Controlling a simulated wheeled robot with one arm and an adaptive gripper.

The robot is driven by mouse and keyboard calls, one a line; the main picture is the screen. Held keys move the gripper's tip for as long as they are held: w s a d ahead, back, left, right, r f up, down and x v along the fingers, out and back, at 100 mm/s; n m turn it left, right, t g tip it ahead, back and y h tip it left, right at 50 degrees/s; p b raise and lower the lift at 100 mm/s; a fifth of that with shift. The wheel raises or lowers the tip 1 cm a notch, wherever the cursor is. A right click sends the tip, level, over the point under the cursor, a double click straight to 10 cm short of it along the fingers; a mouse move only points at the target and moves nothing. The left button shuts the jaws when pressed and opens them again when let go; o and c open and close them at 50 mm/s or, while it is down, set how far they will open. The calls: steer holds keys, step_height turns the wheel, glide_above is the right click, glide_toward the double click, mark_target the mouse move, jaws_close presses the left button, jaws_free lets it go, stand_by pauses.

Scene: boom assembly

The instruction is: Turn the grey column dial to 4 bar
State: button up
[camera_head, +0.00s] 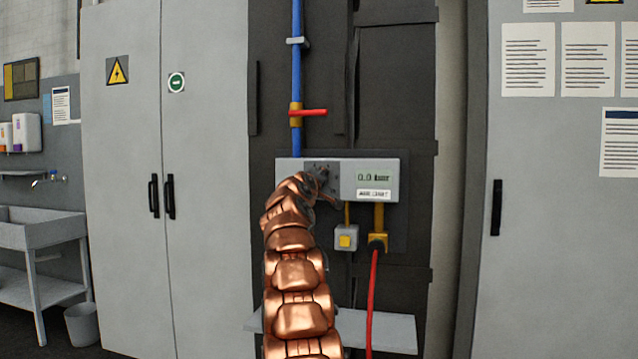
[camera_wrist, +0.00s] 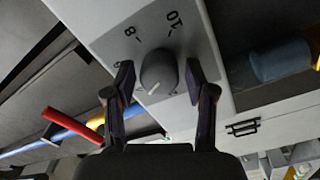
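The grey column dial (camera_wrist: 158,72) is a round dark grey knob with a short white mark, which points toward the lower edge of the wrist view. Printed numbers 10, 8 and what looks like 6 show around it. My gripper (camera_wrist: 160,82) is open, with one dark finger on each side of the dial and a small gap visible at both sides. In the head view, my gripper (camera_head: 325,178) is at the left part of the grey control box (camera_head: 348,168) and hides the dial. The box's display (camera_head: 374,177) reads 0.0 bar.
A blue pipe (camera_head: 297,75) with a red-handled valve (camera_head: 312,112) runs down above the box. Below the box are a yellow button (camera_head: 346,242) and a red hose (camera_head: 371,300) on a yellow fitting. Grey cabinets (camera_head: 205,240) stand at the left.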

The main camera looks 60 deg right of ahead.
steer(key=shift+o, duration=0.5)
steer(key=shift+a+r, duration=0.1)
steer(key=shift+a, duration=0.05)
steer(key=v, duration=1.1)
steer(key=shift+a, duration=0.35)
steer(key=shift+s, duration=0.15)
stand_by(0.6)
steer(key=shift+a, duration=0.1)
